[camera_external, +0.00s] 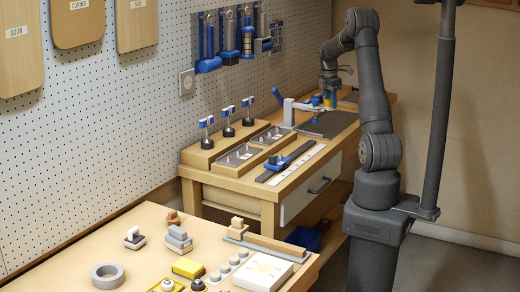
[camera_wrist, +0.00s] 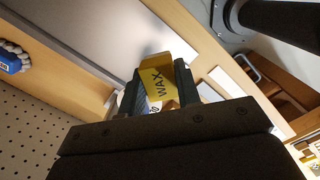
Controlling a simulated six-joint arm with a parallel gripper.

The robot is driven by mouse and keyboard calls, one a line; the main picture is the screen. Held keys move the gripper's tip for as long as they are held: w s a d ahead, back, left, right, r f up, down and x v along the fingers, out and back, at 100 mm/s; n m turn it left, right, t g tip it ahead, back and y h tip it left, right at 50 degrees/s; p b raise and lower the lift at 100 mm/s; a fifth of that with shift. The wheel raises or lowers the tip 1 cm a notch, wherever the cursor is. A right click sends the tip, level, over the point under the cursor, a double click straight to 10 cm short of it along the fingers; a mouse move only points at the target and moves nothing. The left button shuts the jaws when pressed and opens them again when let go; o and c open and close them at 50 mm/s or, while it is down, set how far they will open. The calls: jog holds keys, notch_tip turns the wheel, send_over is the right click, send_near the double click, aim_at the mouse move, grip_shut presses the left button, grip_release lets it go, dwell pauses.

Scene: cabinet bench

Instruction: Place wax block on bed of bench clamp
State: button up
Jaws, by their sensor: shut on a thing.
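The wax block (camera_wrist: 157,82) is yellow with "WAX" printed on it. In the wrist view it sits between the two dark fingers of my gripper (camera_wrist: 160,92), which are shut on it. In the external view my gripper (camera_external: 329,85) points down over the far part of the wooden bench, with the yellow block (camera_external: 329,99) at its tip. A dark flat plate (camera_external: 331,124), seemingly the clamp's bed, lies by the clamp. Whether the block touches anything below is unclear.
Small clamps (camera_external: 228,128) stand in a row on the bench's left, beside metal trays (camera_external: 240,155). A blue-and-dark bar tool (camera_external: 285,166) lies nearer the front. Blue tools (camera_external: 207,50) hang on the pegboard. A front table (camera_external: 140,220) holds several small items.

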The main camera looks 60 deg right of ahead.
jog(key=s+d+n, duration=0.3)
jog(key=d+n, duration=0.1)
jog(key=d, duration=0.7)
jog(key=s+d+n, duration=0.3)
jog(key=d, duration=0.8)
send_over(339, 116)
jog(key=shift+t, duration=0.4)
jog(key=f, duration=0.5)
jog(key=shift+s+a+f, duration=0.35)
jog(key=shift+a, duration=0.05)
jog(key=shift+w+f, duration=0.15)
jog(key=shift+f, duration=1.9)
jog(key=shift+f, duration=0.15)
jog(key=o, duration=1)
jog(key=shift+c, duration=0.2)
